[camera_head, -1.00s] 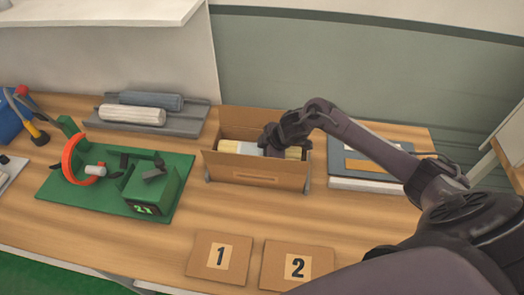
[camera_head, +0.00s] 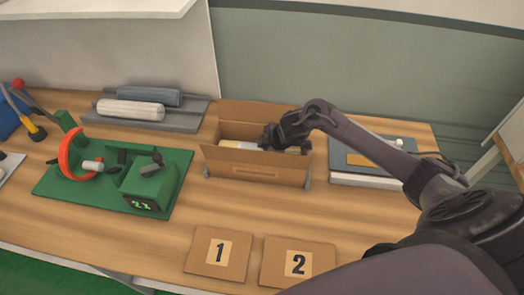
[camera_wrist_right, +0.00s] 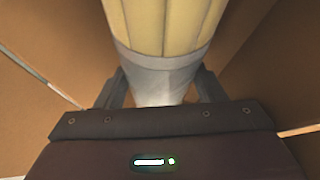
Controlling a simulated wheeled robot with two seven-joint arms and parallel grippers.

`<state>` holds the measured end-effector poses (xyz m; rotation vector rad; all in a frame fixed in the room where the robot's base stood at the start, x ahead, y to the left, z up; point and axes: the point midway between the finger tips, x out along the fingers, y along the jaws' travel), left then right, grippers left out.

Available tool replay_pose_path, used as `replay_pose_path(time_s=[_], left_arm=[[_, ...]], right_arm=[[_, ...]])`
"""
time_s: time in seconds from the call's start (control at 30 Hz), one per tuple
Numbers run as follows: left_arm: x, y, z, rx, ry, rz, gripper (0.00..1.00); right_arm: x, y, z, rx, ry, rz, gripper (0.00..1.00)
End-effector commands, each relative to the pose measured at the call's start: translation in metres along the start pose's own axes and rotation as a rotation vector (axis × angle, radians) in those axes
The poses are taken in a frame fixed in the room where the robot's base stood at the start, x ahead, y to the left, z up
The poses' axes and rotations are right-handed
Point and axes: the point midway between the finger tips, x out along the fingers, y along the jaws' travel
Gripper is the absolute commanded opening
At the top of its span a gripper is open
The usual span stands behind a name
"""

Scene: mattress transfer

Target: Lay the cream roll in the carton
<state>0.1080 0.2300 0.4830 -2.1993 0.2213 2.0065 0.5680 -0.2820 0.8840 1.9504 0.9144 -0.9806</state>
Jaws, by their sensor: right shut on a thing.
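The carton (camera_head: 256,172) stands open on the table, left of my right arm. The cream roll (camera_head: 240,145) lies lengthwise inside it, mostly hidden by the front wall and my gripper. My right gripper (camera_head: 275,140) reaches into the carton from above and is shut on the roll. In the right wrist view the cream roll (camera_wrist_right: 165,25) with its grey band sits between the fingers, with brown carton walls on both sides. I cannot tell whether the roll touches the carton floor. My left gripper is not in view.
A grey rack (camera_head: 180,122) holds a white roll (camera_head: 130,110) and a blue-grey roll (camera_head: 150,96). A green device (camera_head: 152,190) with an orange ring stands left of the carton. Cards 1 (camera_head: 217,252) and 2 (camera_head: 297,262) lie in front. A flat stack (camera_head: 365,160) lies to the right.

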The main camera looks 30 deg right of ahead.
Motion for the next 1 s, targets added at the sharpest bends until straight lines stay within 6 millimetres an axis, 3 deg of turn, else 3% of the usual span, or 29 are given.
replay_pose_path(time_s=[0.13, 0.17, 0.33, 0.83, 1.0], left_arm=[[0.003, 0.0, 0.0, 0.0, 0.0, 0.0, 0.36], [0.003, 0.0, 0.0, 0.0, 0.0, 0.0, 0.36], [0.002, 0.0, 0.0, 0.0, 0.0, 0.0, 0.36], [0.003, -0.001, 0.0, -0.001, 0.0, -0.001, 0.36], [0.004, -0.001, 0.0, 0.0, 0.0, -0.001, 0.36]], right_arm=[[0.004, -0.001, 0.001, 0.0, 0.002, 0.001, 0.31], [0.003, -0.001, 0.001, 0.0, 0.002, 0.002, 0.66], [0.003, -0.001, 0.001, -0.001, 0.001, 0.001, 0.88], [0.004, -0.004, 0.002, -0.004, -0.003, -0.009, 0.89], [-0.012, 0.002, -0.006, -0.007, 0.0, -0.006, 0.89]])
